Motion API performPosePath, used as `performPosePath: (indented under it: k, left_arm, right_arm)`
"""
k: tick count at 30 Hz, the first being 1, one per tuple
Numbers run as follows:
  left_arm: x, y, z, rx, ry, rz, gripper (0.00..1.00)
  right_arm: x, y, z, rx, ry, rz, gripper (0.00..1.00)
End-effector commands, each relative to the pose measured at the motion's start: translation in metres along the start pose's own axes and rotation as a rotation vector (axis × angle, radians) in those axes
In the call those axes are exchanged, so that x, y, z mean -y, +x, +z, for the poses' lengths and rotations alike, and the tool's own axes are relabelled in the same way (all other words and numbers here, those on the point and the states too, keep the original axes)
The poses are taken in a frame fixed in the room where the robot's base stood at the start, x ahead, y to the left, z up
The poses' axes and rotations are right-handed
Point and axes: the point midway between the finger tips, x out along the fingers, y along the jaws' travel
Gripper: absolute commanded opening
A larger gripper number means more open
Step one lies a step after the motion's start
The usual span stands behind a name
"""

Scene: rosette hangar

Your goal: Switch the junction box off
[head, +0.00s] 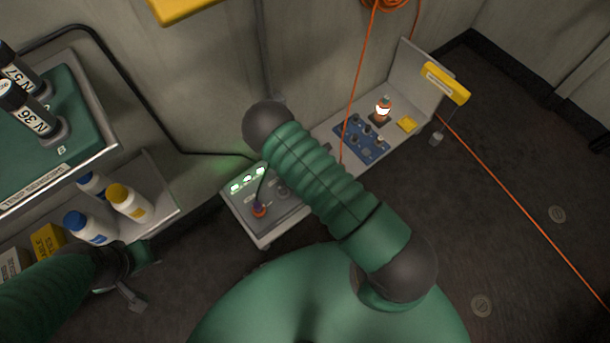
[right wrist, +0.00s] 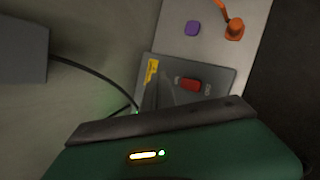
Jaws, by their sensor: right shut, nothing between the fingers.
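In the right wrist view a dark grey panel (right wrist: 216,78), which looks like the junction box, carries a red switch handle (right wrist: 187,84) and a yellow label (right wrist: 151,71). The handle lies roughly level in the picture. My right gripper (right wrist: 160,95) is shut and empty, its dark fingers close to the left of the handle; I cannot tell whether they touch. My green wrist hides the panel's lower part. In the head view my right arm hides this gripper and the red handle. My left gripper (head: 130,291) is at the lower left, beside the shelf; its opening is unclear.
A low bench bears a panel with green lights (head: 248,178), a blue control board (head: 361,139) and a lit orange lamp (head: 383,110). An orange cable (head: 348,110) hangs over it. A shelf with bottles (head: 128,202) stands left. Dark floor lies open at right.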

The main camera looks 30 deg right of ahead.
Motion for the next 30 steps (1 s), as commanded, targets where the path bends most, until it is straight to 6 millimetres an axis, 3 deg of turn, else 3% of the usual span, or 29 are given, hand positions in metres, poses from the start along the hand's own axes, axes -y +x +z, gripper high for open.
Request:
performPosePath:
  k: [15,30]
  left_arm:
    - [0.000,0.060,0.014,0.001,0.000,0.000,0.36]
    - [0.000,0.064,0.015,0.000,0.000,0.000,0.36]
  right_arm:
    - [0.037,0.052,-0.038,0.000,-0.001,-0.001,0.00]
    - [0.041,0.057,-0.042,0.000,0.001,0.000,0.00]
